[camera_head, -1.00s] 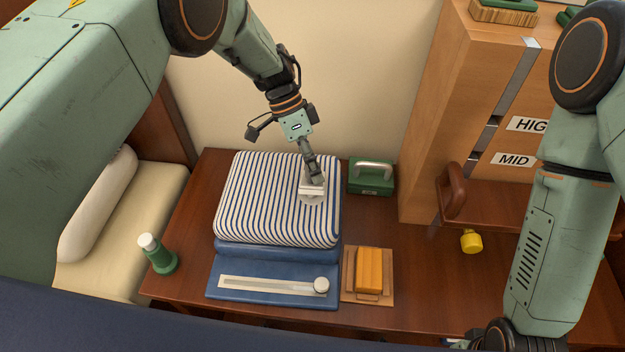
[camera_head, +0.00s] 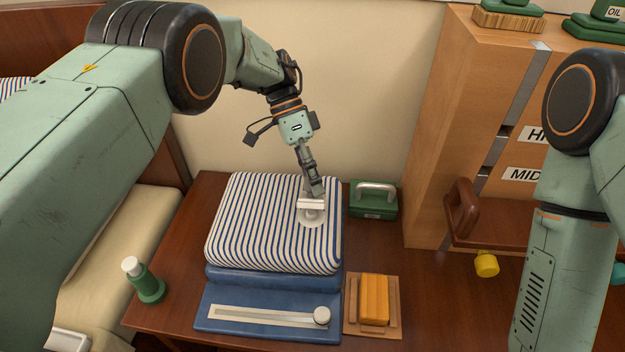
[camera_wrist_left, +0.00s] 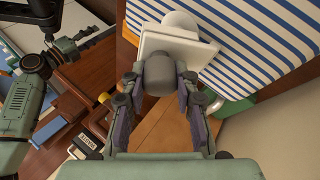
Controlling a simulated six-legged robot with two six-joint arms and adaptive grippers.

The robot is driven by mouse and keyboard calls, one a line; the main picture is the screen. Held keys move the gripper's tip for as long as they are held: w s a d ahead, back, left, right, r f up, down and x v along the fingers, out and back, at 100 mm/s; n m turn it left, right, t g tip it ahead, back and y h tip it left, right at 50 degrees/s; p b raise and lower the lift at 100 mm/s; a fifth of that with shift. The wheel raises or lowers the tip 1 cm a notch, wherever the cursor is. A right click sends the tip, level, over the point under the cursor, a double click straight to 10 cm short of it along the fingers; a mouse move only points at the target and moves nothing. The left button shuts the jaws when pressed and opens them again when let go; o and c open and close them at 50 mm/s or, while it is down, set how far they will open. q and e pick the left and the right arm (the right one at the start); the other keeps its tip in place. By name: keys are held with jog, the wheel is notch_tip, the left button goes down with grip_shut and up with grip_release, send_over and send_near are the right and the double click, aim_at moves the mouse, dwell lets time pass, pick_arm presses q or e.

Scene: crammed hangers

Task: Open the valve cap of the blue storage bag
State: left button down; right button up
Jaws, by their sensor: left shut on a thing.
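The storage bag (camera_head: 262,222) is a plump cushion with blue and white stripes, lying on a blue base on the table. A white, plate-like valve cap (camera_head: 311,204) stands over a round pale valve seat (camera_head: 313,219) near the bag's right edge. My left gripper (camera_head: 316,191) comes down from above and is shut at the cap. In the left wrist view its fingers (camera_wrist_left: 161,82) close around a grey knob (camera_wrist_left: 160,72) in front of the white cap plate (camera_wrist_left: 178,46). I cannot tell whether the cap is clear of its seat. My right gripper is out of view.
A green box with a handle (camera_head: 373,201) stands close right of the bag. An orange block (camera_head: 374,299) on a wooden tray and a green bottle (camera_head: 145,281) flank the blue base (camera_head: 213,321). A wooden cabinet (camera_head: 436,150) rises at the right.

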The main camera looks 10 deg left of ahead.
pick_arm(q)
jog(key=c, duration=1)
grip_release()
jog(key=shift+v, duration=3.75)
